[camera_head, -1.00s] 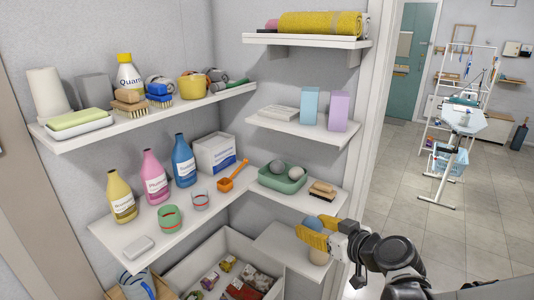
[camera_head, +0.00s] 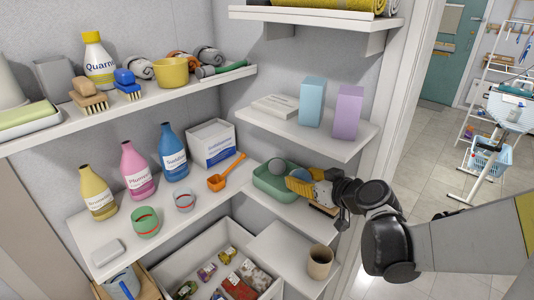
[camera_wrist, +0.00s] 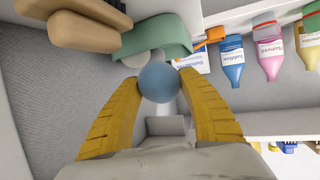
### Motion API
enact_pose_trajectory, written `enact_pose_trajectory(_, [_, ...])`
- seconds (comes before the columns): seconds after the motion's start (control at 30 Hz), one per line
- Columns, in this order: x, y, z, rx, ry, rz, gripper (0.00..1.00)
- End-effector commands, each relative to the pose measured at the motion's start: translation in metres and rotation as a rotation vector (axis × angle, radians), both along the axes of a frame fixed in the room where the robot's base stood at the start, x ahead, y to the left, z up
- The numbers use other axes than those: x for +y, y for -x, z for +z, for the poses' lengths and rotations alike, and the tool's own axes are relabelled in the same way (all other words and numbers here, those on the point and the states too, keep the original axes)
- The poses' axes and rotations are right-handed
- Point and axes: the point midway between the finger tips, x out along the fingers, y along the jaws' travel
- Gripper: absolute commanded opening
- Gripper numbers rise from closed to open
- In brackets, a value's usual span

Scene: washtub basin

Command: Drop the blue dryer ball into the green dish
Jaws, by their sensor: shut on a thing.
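The blue dryer ball (camera_wrist: 158,82) is held between the yellow fingertips of my gripper (camera_wrist: 160,88) in the wrist view. The green dish (camera_head: 266,184) stands on the right middle shelf; in the wrist view the dish (camera_wrist: 165,35) lies just beyond the ball, with pale balls partly showing. In the head view my gripper (camera_head: 292,184) is at the dish's right side and hides part of it. A blue-grey ball (camera_head: 277,167) and a paler ball show around the dish there; I cannot tell from this view which is held.
A brush (camera_head: 322,209) lies right of the dish, partly hidden by my gripper. An orange scoop (camera_head: 217,183) is to its left. A brown cup (camera_head: 319,262) stands on the shelf below. The shelf with blue and purple boxes (camera_head: 347,108) is above.

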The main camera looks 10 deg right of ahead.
Motion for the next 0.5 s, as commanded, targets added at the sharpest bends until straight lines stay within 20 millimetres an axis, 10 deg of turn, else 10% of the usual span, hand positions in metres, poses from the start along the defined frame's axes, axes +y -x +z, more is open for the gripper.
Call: enact_pose_trajectory(0.5, [0.024, -0.072, -0.001, 0.0, 0.002, 0.002, 0.2])
